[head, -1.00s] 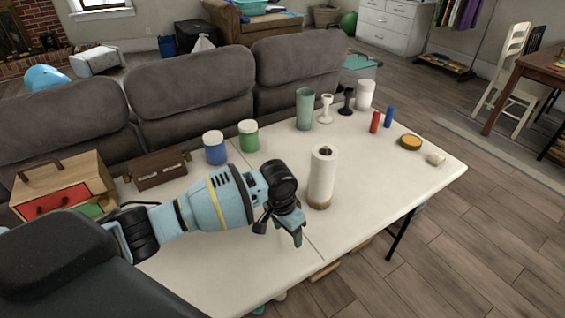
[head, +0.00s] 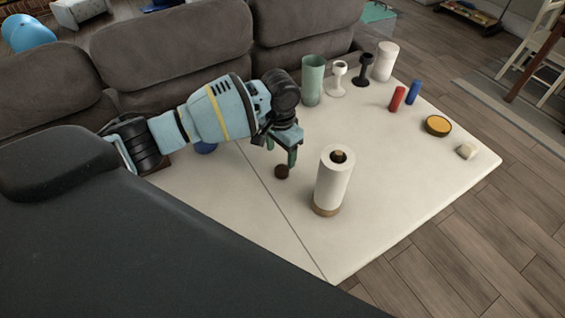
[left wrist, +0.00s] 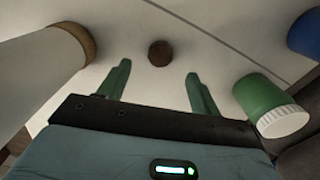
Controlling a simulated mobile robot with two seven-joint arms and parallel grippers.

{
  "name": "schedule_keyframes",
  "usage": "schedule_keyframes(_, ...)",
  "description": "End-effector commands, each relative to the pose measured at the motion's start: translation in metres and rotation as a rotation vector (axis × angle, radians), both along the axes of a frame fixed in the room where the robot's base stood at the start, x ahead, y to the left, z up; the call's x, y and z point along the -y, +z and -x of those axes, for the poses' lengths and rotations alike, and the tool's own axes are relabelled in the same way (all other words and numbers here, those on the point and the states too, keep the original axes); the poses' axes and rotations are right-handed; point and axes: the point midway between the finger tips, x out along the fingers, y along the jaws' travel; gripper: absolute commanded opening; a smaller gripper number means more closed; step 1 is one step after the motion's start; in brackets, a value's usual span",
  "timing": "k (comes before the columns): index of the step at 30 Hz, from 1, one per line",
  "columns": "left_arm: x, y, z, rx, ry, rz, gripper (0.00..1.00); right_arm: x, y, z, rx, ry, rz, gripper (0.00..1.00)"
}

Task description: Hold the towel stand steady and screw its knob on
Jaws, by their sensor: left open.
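The towel stand (head: 333,182) stands upright on the white table, with a white paper roll, a wooden base and a brown post end showing at its top. In the left wrist view the stand (left wrist: 40,70) is at the left. The round brown knob (head: 282,172) lies on the table left of the stand. My left gripper (head: 283,152) is open and empty, pointing down just above and behind the knob. In the left wrist view the knob (left wrist: 160,53) shows just beyond the gap between the open green fingers (left wrist: 158,69). My right gripper is not in view.
At the back of the table (head: 405,165) stand a green cup (head: 313,80), a white holder (head: 337,80), a black holder (head: 363,70) and a white cylinder (head: 385,61). Red and blue cylinders and a yellow dish (head: 438,125) are to the right. A green jar (left wrist: 265,100) is near my left gripper.

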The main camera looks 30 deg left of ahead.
Motion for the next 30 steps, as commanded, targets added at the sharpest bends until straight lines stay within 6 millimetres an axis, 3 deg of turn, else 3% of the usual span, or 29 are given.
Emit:
schedule_keyframes(8, 0.000, -0.001, 0.000, 0.000, 0.000, 0.000, 0.64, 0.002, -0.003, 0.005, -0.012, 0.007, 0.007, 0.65)
schedule_keyframes(16, -0.001, -0.025, 0.000, -0.003, 0.001, -0.001, 0.64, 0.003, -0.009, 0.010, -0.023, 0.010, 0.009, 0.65)
schedule_keyframes(26, 0.000, -0.027, -0.001, 0.001, 0.000, 0.000, 0.64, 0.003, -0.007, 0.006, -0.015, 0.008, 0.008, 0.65)
schedule_keyframes(30, -0.002, -0.043, -0.001, -0.003, 0.000, -0.002, 0.64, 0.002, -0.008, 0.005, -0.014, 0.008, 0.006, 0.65)
